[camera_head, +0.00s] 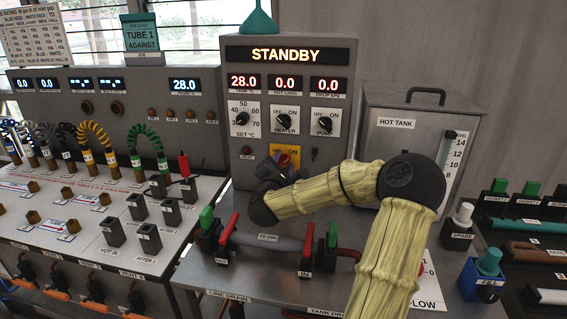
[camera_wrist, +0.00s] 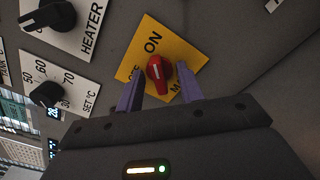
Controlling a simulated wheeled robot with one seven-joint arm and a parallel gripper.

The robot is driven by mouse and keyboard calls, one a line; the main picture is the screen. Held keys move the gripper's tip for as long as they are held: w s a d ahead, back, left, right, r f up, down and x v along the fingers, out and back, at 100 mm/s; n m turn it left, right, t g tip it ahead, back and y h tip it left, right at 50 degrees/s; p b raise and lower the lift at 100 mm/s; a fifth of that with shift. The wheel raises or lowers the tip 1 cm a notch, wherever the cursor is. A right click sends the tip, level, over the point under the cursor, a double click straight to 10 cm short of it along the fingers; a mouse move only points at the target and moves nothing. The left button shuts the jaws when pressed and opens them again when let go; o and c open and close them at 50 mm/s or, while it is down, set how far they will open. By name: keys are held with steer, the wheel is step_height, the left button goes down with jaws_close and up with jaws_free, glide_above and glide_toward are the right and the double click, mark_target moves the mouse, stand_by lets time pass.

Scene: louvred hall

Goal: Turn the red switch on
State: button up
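The red switch (camera_wrist: 158,74) is a red rotary knob with a white mark, on a yellow plate (camera_wrist: 184,45) lettered ON and OFF. In the wrist view the mark runs roughly up and down; I cannot tell which word it points to. My gripper (camera_wrist: 161,76) is open, with one purple finger on each side of the knob and visible gaps on both sides. I cannot tell its distance from the panel. In the head view the yellow plate (camera_head: 294,151) and the knob's red (camera_head: 284,159) are partly hidden by my gripper (camera_head: 273,174).
The panel's display (camera_head: 286,55) reads STANDBY. Above the switch are the SET °C knob (camera_head: 242,118), the HEATER knob (camera_head: 285,120) and the PUMP knob (camera_head: 325,125). A pipe with red handles and green caps (camera_head: 268,240) lies on the bench below my arm. The hot tank (camera_head: 395,123) stands right.

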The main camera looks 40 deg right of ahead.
steer(key=shift+s+a, duration=0.1)
steer(key=shift+b+v, duration=0.35)
steer(key=shift+v, duration=1.55)
steer(key=shift+r, duration=0.1)
step_height(320, 180, up, 12)
steer(key=p, duration=1)
glide_above(283, 163)
steer(key=v, duration=0.7)
steer(key=shift+s+a, duration=0.1)
steer(key=shift+s, duration=0.05)
